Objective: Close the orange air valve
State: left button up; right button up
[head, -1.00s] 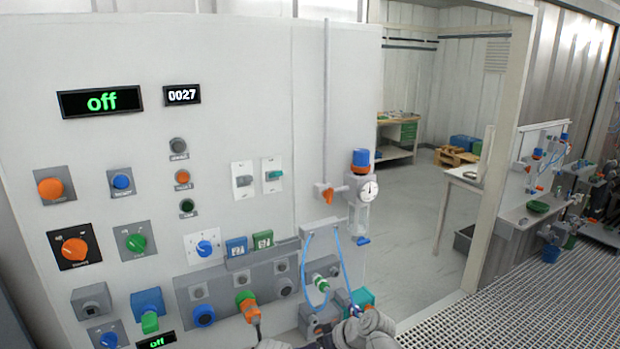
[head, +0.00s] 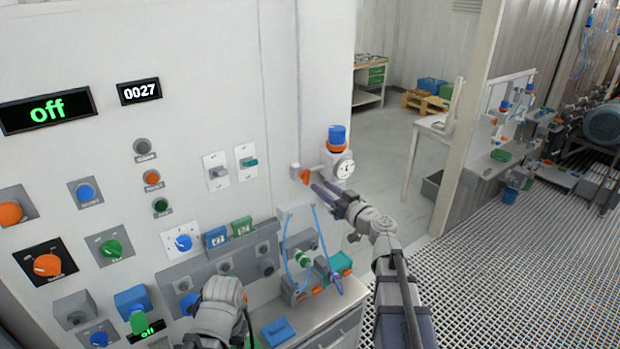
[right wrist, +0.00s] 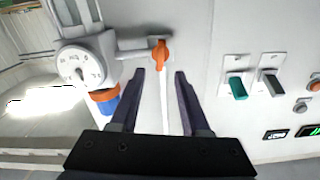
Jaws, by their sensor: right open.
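The orange air valve handle (head: 305,176) is on the panel's right part, where a thin vertical pipe meets a short pipe to the gauge unit (head: 344,169). In the right wrist view the orange handle (right wrist: 160,55) lines up with the vertical pipe and lies across the short pipe. My right gripper (head: 321,187) is open and empty, just in front of and below the valve in the head view. In the right wrist view its fingertips (right wrist: 159,73) stand either side of the handle's line, apart from it. My left arm shows at the bottom, but its fingers do not.
The gauge unit with blue cap (head: 337,136) stands close right of the valve. Blue hoses (head: 316,240) and a fitting block hang below it. Switches (head: 217,171) and several knobs cover the panel to the left. A doorway and grated floor (head: 480,270) lie right.

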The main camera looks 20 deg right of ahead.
aim_at(309, 177)
jog(key=x, duration=0.6)
jog(key=shift+w+a, duration=0.1)
jog(key=shift+w, duration=0.2)
jog(key=shift+c, duration=0.3)
grip_shut()
